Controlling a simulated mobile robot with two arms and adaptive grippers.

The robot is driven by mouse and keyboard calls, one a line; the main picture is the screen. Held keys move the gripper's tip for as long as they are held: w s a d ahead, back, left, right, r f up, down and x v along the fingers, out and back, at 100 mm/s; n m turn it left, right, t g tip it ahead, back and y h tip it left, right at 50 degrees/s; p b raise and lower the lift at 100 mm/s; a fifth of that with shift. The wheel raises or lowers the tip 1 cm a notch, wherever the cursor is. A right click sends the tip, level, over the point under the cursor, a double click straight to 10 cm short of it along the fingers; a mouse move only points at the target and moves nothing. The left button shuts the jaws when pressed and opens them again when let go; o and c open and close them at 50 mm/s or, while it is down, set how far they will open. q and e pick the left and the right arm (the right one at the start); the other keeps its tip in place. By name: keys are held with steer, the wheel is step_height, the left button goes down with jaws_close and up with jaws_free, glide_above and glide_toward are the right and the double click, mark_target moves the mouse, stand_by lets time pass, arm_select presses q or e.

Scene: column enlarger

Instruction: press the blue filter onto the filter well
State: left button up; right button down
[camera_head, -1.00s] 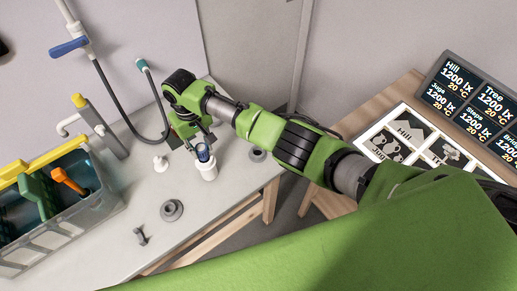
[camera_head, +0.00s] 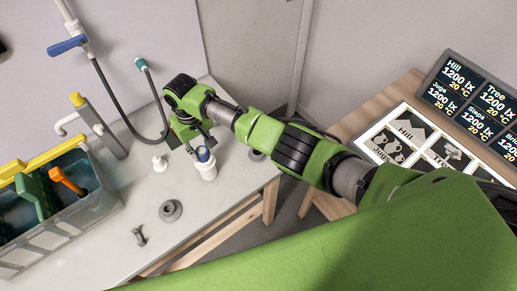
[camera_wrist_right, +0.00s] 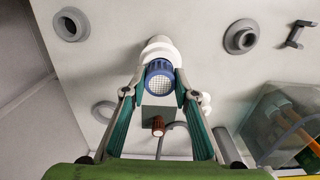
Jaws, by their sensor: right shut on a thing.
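The blue filter (camera_head: 203,155), a blue ring with a pale mesh face in the right wrist view (camera_wrist_right: 159,77), is at the top of a white cylindrical piece (camera_head: 208,171) on the grey bench. That white piece also shows behind the filter in the wrist view (camera_wrist_right: 158,48). I cannot tell how deeply the filter sits in it. My right gripper (camera_wrist_right: 162,90) is shut on the blue filter, with a fingertip on each side. In the head view the right gripper (camera_head: 198,146) reaches it from above. My left gripper is not in view.
Grey ring fittings (camera_head: 171,210) and a small grey part (camera_head: 139,236) lie on the bench (camera_head: 112,207). A small white knob (camera_head: 159,164) stands left of the white piece. A bin of tools (camera_head: 60,217) is at left. A lit picture panel (camera_head: 405,132) is at right.

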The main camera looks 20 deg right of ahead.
steer(key=shift+f, duration=0.2)
steer(key=c, duration=1.6)
jaws_free()
steer(key=shift+o, duration=0.2)
steer(key=shift+r, duration=0.1)
steer(key=shift+r+p, duration=1)
steer(key=shift+r, duration=2.95)
